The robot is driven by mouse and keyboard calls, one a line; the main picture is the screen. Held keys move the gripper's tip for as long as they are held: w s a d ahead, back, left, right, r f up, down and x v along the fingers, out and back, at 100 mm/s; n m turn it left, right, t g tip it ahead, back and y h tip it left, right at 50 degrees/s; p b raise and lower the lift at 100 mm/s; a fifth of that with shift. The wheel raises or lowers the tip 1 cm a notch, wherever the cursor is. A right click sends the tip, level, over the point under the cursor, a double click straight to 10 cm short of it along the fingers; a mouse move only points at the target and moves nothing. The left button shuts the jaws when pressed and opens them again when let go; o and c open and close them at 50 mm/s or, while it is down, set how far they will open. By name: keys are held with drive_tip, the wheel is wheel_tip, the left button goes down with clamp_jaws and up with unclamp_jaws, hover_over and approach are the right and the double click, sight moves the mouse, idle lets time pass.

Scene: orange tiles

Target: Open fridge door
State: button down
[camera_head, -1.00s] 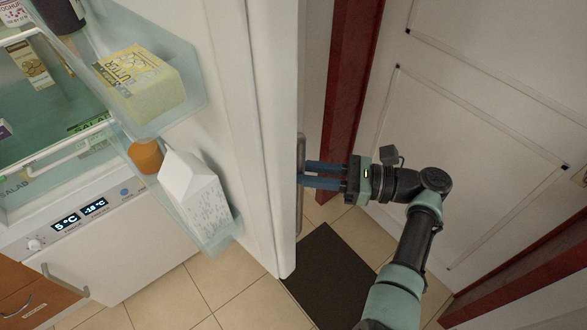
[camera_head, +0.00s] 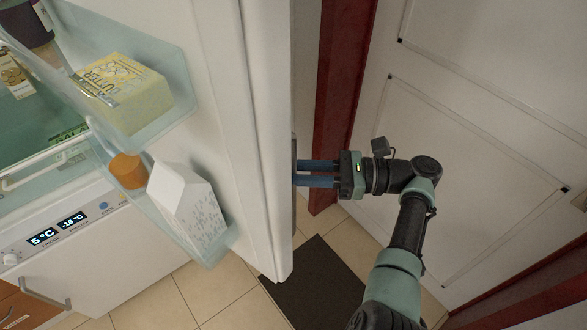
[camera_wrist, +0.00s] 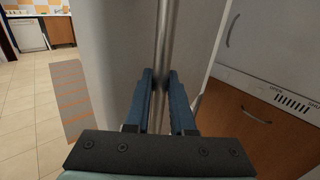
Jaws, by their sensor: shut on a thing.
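The white fridge door (camera_head: 225,110) stands open, seen from its edge in the head view, with its shelves facing left. My gripper (camera_head: 298,174) is at the outer side of the door. In the wrist view my gripper (camera_wrist: 160,85) has its two blue fingers on either side of the vertical metal bar handle (camera_wrist: 163,40), shut on it. In the head view the handle (camera_head: 294,200) shows only as a thin strip at the door's edge. The fridge interior (camera_head: 28,120) is exposed at the left.
Door shelves hold a yellow butter box (camera_head: 125,92), a white carton (camera_head: 187,200) and an orange-capped item (camera_head: 128,170). A white panelled room door (camera_head: 480,150) with a red frame (camera_head: 343,90) stands at the right. A dark mat (camera_head: 315,285) lies on the tiled floor.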

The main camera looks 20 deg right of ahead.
drive_tip(key=shift+w+a+r, duration=0.1)
drive_tip(key=shift+r, duration=0.05)
drive_tip(key=c, duration=0.8)
unclamp_jaws()
drive_tip(key=shift+a, duration=0.15)
drive_tip(key=shift+o, duration=0.2)
drive_tip(key=shift+d, duration=0.2)
drive_tip(key=b+v, duration=0.7)
drive_tip(key=v, duration=0.5)
drive_tip(key=shift+s+d+b, duration=0.2)
drive_tip(key=shift+d+b, duration=0.15)
drive_tip(key=shift+b, duration=0.05)
